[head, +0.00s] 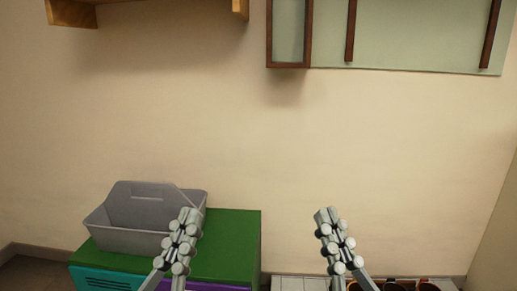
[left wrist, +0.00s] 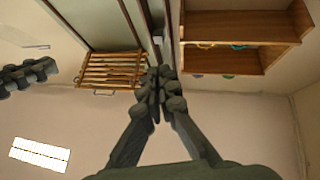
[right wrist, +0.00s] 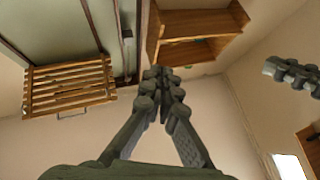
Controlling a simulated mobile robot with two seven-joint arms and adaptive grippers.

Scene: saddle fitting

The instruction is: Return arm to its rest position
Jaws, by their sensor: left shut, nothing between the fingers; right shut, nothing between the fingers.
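My left gripper (head: 183,240) is shut and empty, raised upright in front of the grey caddy and green-topped cabinet in the head view. It also shows in the left wrist view (left wrist: 155,82), with its fingers together. My right gripper (head: 334,240) is shut and empty, raised at about the same height to the right, in front of the bare wall. It also shows in the right wrist view (right wrist: 163,85), fingers together. Neither gripper touches anything that I can see. The upper parts of my arms are mostly out of view.
A grey caddy (head: 150,212) stands on a green-topped cabinet (head: 236,240) at the lower left. A wooden shelf (head: 72,14) and a pale green wall panel with brown bars (head: 420,40) are high on the wall. Brownish round items (head: 393,286) sit low at the right.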

